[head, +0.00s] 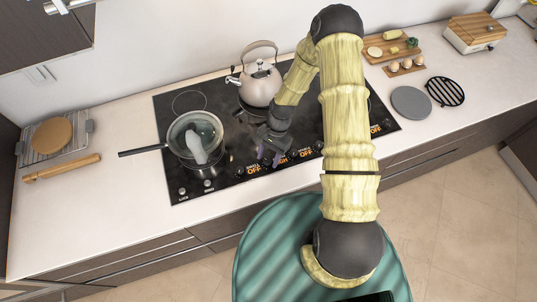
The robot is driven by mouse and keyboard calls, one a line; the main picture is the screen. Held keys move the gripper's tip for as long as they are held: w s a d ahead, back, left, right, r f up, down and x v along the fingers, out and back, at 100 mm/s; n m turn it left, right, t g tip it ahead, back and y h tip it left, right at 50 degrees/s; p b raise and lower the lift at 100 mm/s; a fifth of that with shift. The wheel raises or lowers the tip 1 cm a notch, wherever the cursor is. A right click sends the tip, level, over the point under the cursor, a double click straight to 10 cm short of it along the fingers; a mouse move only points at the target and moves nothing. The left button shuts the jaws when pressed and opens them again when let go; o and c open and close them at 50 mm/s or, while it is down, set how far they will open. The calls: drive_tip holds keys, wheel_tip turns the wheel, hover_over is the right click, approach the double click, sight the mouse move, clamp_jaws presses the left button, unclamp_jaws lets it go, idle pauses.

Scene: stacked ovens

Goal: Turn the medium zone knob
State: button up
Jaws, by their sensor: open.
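A black cooktop (225,182) is set in the white counter, with a row of knobs and lit orange labels along its front edge. Several labels read "OFF" and one near my gripper seems to read "HIGH". My gripper (268,158) is open, low over the front knob row. It covers part of the row, so I cannot tell which knob is the medium zone knob or whether the fingers touch one. Another knob (296,153) shows just right of my gripper.
A glass-lidded pan (196,137) stands on the cooktop's left, its handle pointing left. A kettle (260,82) stands behind my gripper. A rolling pin (62,168) and a rack (27,148) lie on the left counter; a cutting board (375,48) is at the right.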

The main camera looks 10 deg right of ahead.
drive_tip(key=shift+c, duration=0.2)
drive_tip(key=c, duration=0.9)
drive_tip(key=shift+c, duration=0.2)
